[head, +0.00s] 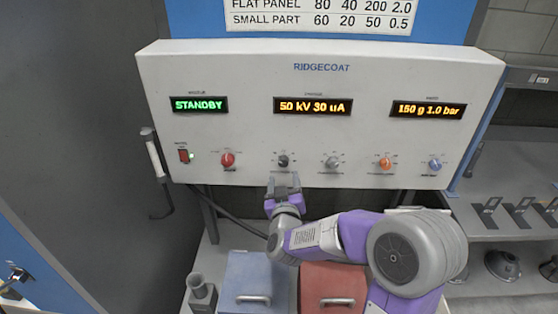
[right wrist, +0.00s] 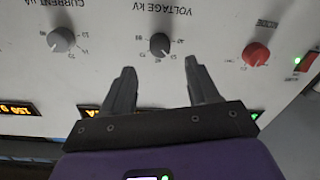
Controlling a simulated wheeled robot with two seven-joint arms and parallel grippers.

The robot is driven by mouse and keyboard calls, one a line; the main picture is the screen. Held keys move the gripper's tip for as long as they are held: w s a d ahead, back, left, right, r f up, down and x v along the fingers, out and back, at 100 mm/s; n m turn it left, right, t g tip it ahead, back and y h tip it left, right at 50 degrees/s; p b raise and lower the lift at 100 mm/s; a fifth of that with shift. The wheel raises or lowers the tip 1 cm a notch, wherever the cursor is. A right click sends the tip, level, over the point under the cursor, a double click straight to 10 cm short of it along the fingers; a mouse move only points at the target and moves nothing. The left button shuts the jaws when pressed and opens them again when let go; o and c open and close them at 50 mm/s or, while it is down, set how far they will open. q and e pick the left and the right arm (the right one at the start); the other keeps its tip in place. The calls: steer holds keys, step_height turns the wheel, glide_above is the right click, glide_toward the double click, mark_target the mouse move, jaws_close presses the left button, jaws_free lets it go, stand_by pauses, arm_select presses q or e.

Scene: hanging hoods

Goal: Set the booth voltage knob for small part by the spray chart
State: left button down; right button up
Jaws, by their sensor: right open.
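The dark voltage knob (head: 283,161) is on the lower front of the white RIDGECOAT panel (head: 240,120). In the right wrist view, upside down, the voltage knob (right wrist: 160,44) sits under the words VOLTAGE kV. The display (head: 313,106) reads 50 kV 30 uA. The spray chart (head: 318,14) is cut off at the top; its SMALL PART row reads 60, 20, 50, 0.5, with headings out of view. My right gripper (head: 283,182) is open just below the voltage knob; in the wrist view its fingers (right wrist: 160,70) point at the knob, apart from it. My left gripper is out of view.
A red knob (head: 228,159) and red switch (head: 184,155) are left of the voltage knob. Grey (head: 333,162), orange (head: 385,163) and blue (head: 435,164) knobs are right. Blue (head: 254,275) and red (head: 333,277) lidded boxes stand below. A white-handled holder (head: 153,153) hangs left.

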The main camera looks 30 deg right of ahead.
mark_target(283, 164)
steer(key=x, duration=0.6)
steer(key=shift+w+d+p, duration=0.15)
steer(key=shift+w+p, duration=0.15)
steer(key=shift+p, duration=0.05)
steer(key=shift+c, duration=0.4)
steer(key=shift+f, duration=0.1)
steer(key=c, duration=1)
